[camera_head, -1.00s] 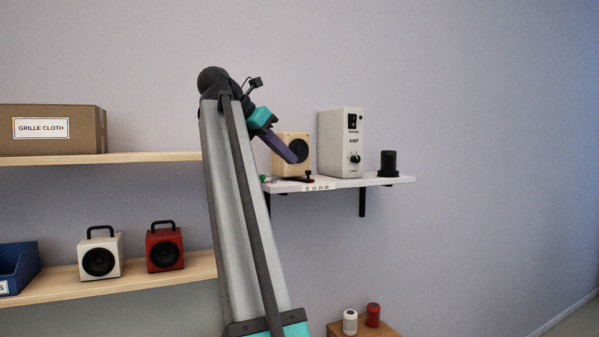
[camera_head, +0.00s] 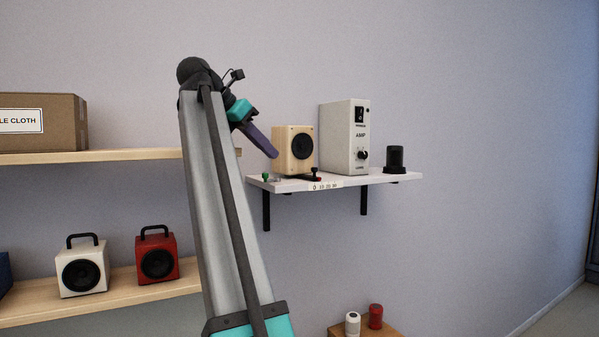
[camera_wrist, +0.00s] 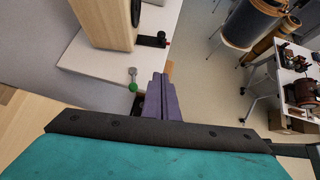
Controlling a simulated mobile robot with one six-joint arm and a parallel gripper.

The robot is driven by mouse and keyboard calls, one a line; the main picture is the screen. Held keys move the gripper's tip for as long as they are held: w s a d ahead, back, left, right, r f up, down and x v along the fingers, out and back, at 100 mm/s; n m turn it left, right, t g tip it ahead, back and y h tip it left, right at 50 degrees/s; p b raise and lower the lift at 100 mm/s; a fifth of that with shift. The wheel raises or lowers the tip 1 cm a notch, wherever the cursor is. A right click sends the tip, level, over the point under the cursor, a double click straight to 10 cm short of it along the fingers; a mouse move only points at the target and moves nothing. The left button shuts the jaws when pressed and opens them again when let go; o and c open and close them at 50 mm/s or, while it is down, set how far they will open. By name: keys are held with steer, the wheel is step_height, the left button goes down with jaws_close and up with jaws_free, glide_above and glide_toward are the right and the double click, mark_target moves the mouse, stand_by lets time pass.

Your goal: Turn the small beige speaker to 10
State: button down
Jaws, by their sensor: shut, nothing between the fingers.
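The small beige speaker (camera_head: 283,151), a pale wood box with a round black driver, stands upright on the white wall shelf (camera_head: 345,180). Its side shows at the upper left of the wrist view (camera_wrist: 100,22). A partly legible number scale (camera_head: 325,187) is on the shelf's front edge. A dark bar with a red end (camera_head: 315,173) sticks out at the speaker's base; it also shows in the wrist view (camera_wrist: 150,41). My gripper (camera_head: 275,155) has purple fingers, shut and empty, left of the speaker's face. In the wrist view my fingertips (camera_wrist: 158,78) are apart from the speaker.
A green-topped pin (camera_head: 265,175) stands at the shelf's left end, close to my fingers in the wrist view (camera_wrist: 133,87). A white amp (camera_head: 340,138) and a black cylinder (camera_head: 395,160) stand to the right. White (camera_head: 82,267) and red (camera_head: 157,260) speakers sit on the lower wooden shelf.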

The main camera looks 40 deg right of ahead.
steer(key=shift+w, duration=0.15)
steer(key=shift+d, duration=0.1)
stand_by(0.3)
steer(key=p, duration=0.2)
glide_toward(311, 180)
step_height(311, 180, down, 4)
steer(key=shift+r, duration=0.15)
steer(key=d, duration=0.1)
steer(key=d+p, duration=0.1)
steer(key=d, duration=0.1)
steer(key=shift+s+r, duration=0.1)
steer(key=shift+s, duration=0.2)
steer(key=shift+d+p, duration=0.35)
steer(key=shift+d, duration=0.1)
steer(key=shift+d, duration=0.1)
steer(key=shift+s, duration=0.1)
